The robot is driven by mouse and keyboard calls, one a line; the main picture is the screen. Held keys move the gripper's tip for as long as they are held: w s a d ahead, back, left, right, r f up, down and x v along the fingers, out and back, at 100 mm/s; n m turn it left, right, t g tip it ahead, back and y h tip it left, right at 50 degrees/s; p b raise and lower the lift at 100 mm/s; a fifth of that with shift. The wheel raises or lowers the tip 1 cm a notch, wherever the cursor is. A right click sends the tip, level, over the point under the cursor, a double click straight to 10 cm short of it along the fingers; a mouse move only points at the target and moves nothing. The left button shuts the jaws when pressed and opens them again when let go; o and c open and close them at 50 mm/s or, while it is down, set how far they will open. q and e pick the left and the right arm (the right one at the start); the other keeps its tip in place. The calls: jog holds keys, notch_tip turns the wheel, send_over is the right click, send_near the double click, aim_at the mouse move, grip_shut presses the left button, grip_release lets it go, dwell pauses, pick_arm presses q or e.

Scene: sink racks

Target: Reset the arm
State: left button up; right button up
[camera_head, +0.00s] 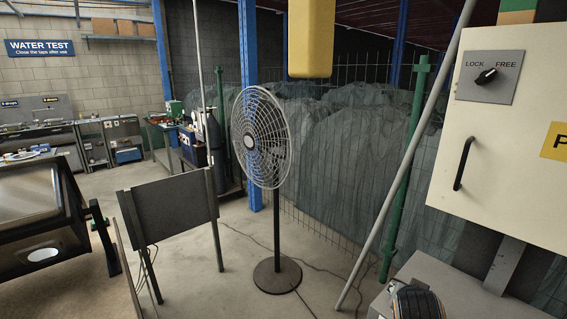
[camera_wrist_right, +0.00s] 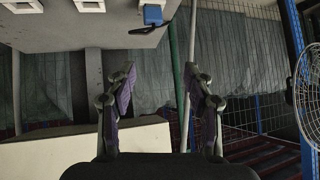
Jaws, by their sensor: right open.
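My right gripper (camera_wrist_right: 160,75) shows in the right wrist view. Its two fingers, with purple pads, stand wide apart. Nothing is between them, and they touch nothing that I can see. In the head view no gripper of mine can be made out. A dark rounded part with an orange edge shows at the bottom right there, and I cannot tell what it is. My left gripper shows in neither view.
A pale cabinet (camera_head: 498,150) with a LOCK/FREE knob (camera_head: 486,76) and black handle stands at the right. A pedestal fan (camera_head: 262,137) stands mid-floor; it also shows in the wrist view (camera_wrist_right: 308,88). A dark panel (camera_head: 170,211) stands left of it. Bare floor lies between.

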jog(key=s+a+f+n+g+y, duration=0.25)
jog(key=s+f+n, duration=0.25)
jog(key=s+f, duration=0.45)
jog(key=s+a+f+n+g+y, duration=0.2)
jog(key=s+a+f+n, duration=0.15)
jog(key=s+f, duration=0.6)
jog(key=s+d+f+g, duration=0.1)
jog(key=s+f, duration=0.2)
jog(key=f, duration=0.9)
jog(key=s+d+f+g, duration=0.1)
jog(key=s+d+f, duration=0.1)
jog(key=f, duration=1.1)
jog(key=s+f, duration=1.4)
jog(key=s, duration=0.4)
jog(key=shift+d+f+g, duration=0.25)
jog(key=shift+d+g, duration=0.1)
jog(key=shift+d, duration=0.1)
